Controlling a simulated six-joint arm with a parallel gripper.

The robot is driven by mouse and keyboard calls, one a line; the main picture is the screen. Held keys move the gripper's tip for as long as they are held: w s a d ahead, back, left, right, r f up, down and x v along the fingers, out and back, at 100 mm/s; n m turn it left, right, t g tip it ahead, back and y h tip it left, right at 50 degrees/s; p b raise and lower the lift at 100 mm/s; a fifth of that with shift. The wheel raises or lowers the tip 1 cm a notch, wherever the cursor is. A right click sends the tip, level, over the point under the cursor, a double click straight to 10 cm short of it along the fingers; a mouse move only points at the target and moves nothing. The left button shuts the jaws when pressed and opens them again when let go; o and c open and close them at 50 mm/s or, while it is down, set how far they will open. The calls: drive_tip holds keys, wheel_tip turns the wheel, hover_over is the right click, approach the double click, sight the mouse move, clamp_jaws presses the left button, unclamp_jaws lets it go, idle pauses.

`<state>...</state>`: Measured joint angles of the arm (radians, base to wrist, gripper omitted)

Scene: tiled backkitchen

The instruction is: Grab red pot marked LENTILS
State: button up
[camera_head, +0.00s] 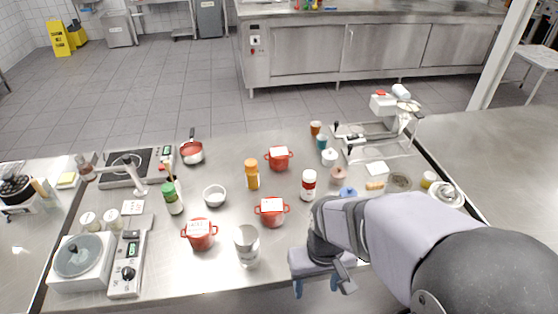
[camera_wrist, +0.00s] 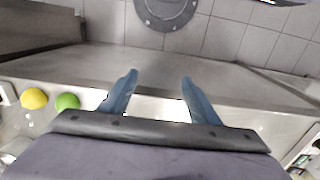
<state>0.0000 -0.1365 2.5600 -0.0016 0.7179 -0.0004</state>
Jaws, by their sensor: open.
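Three red pots with pale labels on top show in the head view. One red pot (camera_head: 199,237) stands at the front left, one red pot (camera_head: 271,215) at the middle, and one red pot (camera_head: 279,161) farther back. The label writing is too small to read, so I cannot tell which is LENTILS. My gripper (camera_head: 317,288) is at the counter's front edge, right of and nearer than the pots. In the wrist view my gripper (camera_wrist: 158,85) has its blue fingers apart with nothing between them. No pot shows in the wrist view.
A metal cup (camera_head: 246,246) stands between the two front pots. A white bottle with a red band (camera_head: 308,185) is right of the middle pot, and an orange bottle (camera_head: 251,174) is behind it. A steel bowl (camera_head: 214,196) stands left. Bare counter (camera_head: 228,158) lies left of the back pot.

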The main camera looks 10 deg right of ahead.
drive_tip(key=o, duration=0.4)
drive_tip(key=w+d+r+m+t+p, duration=0.1)
drive_tip(key=w+d+r+m+p, duration=0.15)
drive_tip(key=w, duration=0.25)
drive_tip(key=w+d+r+m+t+p, duration=0.1)
drive_tip(key=w+d+r+m, duration=0.1)
drive_tip(key=w+d+m, duration=0.3)
wheel_tip(320, 180, up, 3)
drive_tip(key=n+t+b, duration=0.3)
drive_tip(key=n+t, duration=0.4)
drive_tip(key=t, duration=0.5)
hover_over(278, 150)
drive_tip(key=shift+s+d+f, duration=0.2)
drive_tip(key=shift+s+d, duration=0.1)
drive_tip(key=shift+d, duration=0.05)
drive_tip(key=shift+w+a+r+n+t, duration=0.15)
drive_tip(key=shift+w+a+n+t, duration=0.15)
drive_tip(key=shift+w, duration=0.1)
drive_tip(key=shift+f+p, duration=0.55)
drive_tip(key=shift+f, duration=1.05)
